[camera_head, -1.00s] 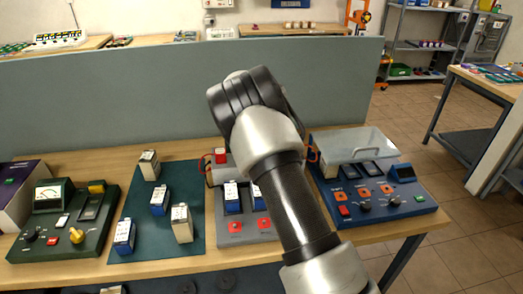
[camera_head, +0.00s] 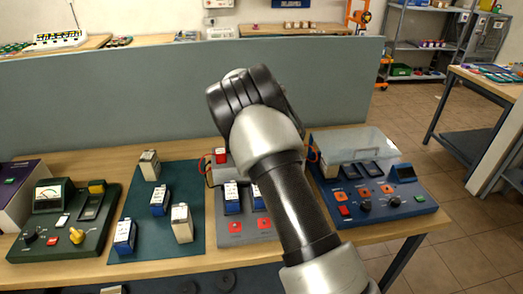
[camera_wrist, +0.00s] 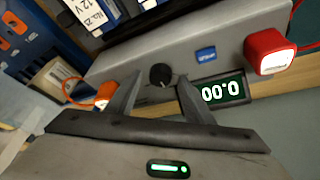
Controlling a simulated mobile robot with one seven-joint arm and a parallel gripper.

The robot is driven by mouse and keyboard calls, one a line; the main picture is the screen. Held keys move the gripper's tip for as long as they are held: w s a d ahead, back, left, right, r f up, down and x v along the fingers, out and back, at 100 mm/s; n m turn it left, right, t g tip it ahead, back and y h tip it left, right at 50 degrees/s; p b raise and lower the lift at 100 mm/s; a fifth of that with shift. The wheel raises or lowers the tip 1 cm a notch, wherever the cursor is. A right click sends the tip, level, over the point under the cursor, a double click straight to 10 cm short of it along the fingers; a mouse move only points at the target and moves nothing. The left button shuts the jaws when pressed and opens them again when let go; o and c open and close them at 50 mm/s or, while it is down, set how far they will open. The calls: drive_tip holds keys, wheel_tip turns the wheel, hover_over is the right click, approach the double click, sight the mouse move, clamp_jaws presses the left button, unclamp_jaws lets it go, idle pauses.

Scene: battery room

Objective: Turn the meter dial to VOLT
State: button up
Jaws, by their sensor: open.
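The meter is a grey housing (camera_wrist: 225,38) in the wrist view. Its round black dial (camera_wrist: 162,75) sits on the face. A blue label (camera_wrist: 206,54) is beside it, its word too small to read surely. A dark display (camera_wrist: 222,91) with pale digits shows upside down, reading zeros. My gripper (camera_wrist: 160,82) is open, with its two fingers on either side of the dial. I cannot tell whether they touch it. In the head view my arm hides the dial; only the meter's red block (camera_head: 221,156) and part of its housing show.
The red block (camera_wrist: 269,52) stands right of the display. Battery packs (camera_head: 232,198) stand in the grey unit in front. A blue unit with a clear cover (camera_head: 358,145) is at right; a green unit (camera_head: 62,222) is at left. A grey partition (camera_head: 120,100) stands behind.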

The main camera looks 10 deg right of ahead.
drive_tip(key=v, duration=1.6)
drive_tip(key=shift+s+r+b, duration=0.25)
drive_tip(key=shift+r+b, duration=0.05)
drive_tip(key=shift+b, duration=0.05)
drive_tip(key=s+d+r+n+y+p, duration=0.1)
drive_tip(key=s+d+r, duration=0.1)
drive_tip(key=s+r, duration=0.5)
drive_tip(key=s+d+r+n+y+p, duration=0.15)
drive_tip(key=s+r, duration=0.25)
drive_tip(key=s, duration=0.7)
drive_tip(key=s+f+n+t, duration=0.1)
drive_tip(key=s+n, duration=0.3)
drive_tip(key=s, duration=1.7)
drive_tip(key=shift+d+f+t, duration=0.25)
drive_tip(key=shift+t, duration=0.25)
